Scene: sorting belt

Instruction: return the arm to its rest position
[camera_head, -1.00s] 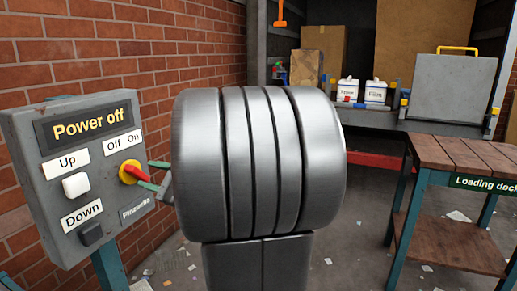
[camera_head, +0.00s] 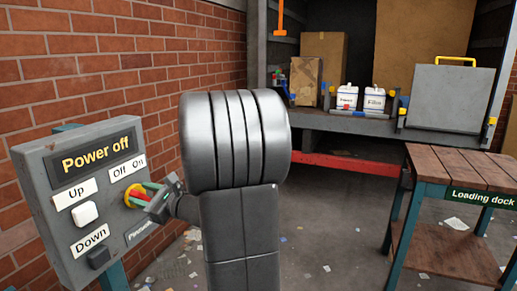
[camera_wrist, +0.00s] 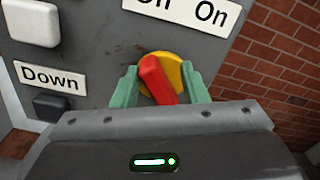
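The grey control panel (camera_head: 58,185) stands at the left, and its display reads "Power off". Its rotary switch has a yellow disc (camera_wrist: 176,68) and a red handle (camera_wrist: 156,78), under the "Off" and "On" labels. My gripper (camera_head: 146,191) is at this switch. In the wrist view, the two green fingers of my gripper (camera_wrist: 160,85) stand on either side of the red handle, spread apart, with narrow gaps seeming to show. The handle is tilted, its upper end to the left. My arm's large metal joint fills the middle of the head view.
White Up (camera_head: 84,213) and dark Down (camera_head: 98,257) buttons sit on the panel. A brick wall (camera_head: 120,55) is behind it. The loading dock table (camera_head: 462,163) stands at right. A shelf behind holds boxes (camera_head: 325,55), two white containers (camera_head: 374,101) and a grey case (camera_head: 449,98).

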